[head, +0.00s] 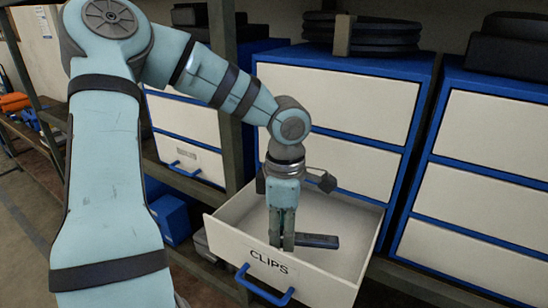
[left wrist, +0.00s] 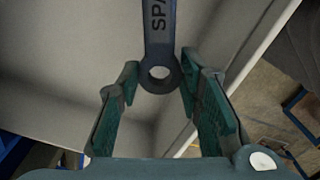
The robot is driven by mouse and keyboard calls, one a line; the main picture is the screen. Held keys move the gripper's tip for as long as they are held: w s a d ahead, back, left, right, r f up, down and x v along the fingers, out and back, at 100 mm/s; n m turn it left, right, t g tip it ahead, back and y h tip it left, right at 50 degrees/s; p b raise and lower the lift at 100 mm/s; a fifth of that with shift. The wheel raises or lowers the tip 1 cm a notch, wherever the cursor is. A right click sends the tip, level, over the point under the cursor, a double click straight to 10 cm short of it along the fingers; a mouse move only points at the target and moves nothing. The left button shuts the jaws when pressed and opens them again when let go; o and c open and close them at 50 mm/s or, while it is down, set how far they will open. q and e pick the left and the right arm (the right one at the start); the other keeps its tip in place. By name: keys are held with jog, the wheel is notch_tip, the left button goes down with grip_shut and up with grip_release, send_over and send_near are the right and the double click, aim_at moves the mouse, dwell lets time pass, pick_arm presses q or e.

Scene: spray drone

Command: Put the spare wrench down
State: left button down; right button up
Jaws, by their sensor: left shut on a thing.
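The spare wrench (head: 320,241) is a dark blue bar inside the open drawer labelled CLIPS (head: 290,278). In the left wrist view the wrench (left wrist: 159,28) shows the letters "SPA" and a ring end between my fingertips. My left gripper (head: 282,242) points down into the drawer and is shut on the ring end of the wrench. The rest of the wrench reaches to the right in the head view. I cannot tell whether it touches the drawer floor. My right gripper is not in view.
The drawer has a blue handle (head: 264,290) and pale walls, with bare floor around the wrench. Blue-framed cabinets (head: 480,150) stand behind and to the right. A dark shelf post (head: 226,100) rises left of the drawer. Black discs (head: 375,33) lie on the middle cabinet.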

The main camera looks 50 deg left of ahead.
pick_arm(q)
jog(key=f, duration=0.1)
jog(key=w+f+b, duration=0.1)
jog(key=f, duration=0.1)
jog(key=f+b, duration=0.2)
jog(key=s+f+b, duration=0.1)
jog(key=f, duration=0.1)
jog(key=shift+d, duration=0.25)
jog(key=shift+r, duration=0.2)
jog(key=shift+w+a+f, duration=0.15)
jog(key=shift+w+f, duration=0.05)
jog(key=c, duration=1.4)
grip_release()
jog(key=shift+r, duration=0.1)
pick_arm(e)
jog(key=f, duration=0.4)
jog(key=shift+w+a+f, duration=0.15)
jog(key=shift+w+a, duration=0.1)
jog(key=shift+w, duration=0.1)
pick_arm(q)
jog(key=shift+s, duration=0.1)
